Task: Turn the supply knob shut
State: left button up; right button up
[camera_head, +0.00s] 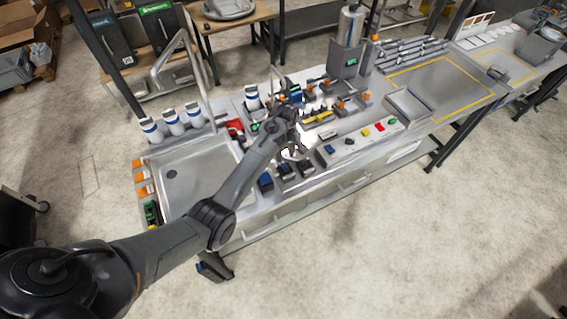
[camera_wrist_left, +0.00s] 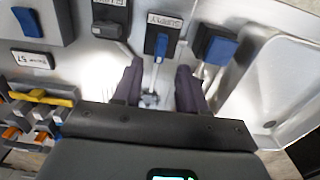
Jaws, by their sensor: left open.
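The supply knob (camera_wrist_left: 160,44) is a blue lever on a dark base, beside a label reading SUPPLY (camera_wrist_left: 164,20), at the top middle of the left wrist view. Its lever points toward my gripper in that view. My left gripper (camera_wrist_left: 156,84) is open, its two dark fingers apart with nothing between them. The knob lies just beyond the fingertips, roughly in line with the gap; I cannot tell whether they touch. In the head view the left gripper (camera_head: 292,148) is small over the bench, behind the front row of dark knob units. My right gripper is not in view.
Another blue knob (camera_wrist_left: 217,46) and a black knob (camera_wrist_left: 107,29) flank the supply knob. A grey basin (camera_head: 205,174) lies left on the bench. Coloured buttons (camera_head: 379,127) and an empty tray (camera_head: 408,104) are to the right. Small orange-tipped fittings crowd behind the gripper.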

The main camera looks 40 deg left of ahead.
aim_at(284, 165)
pick_arm(q)
jog(key=shift+f, duration=3.2)
grip_shut()
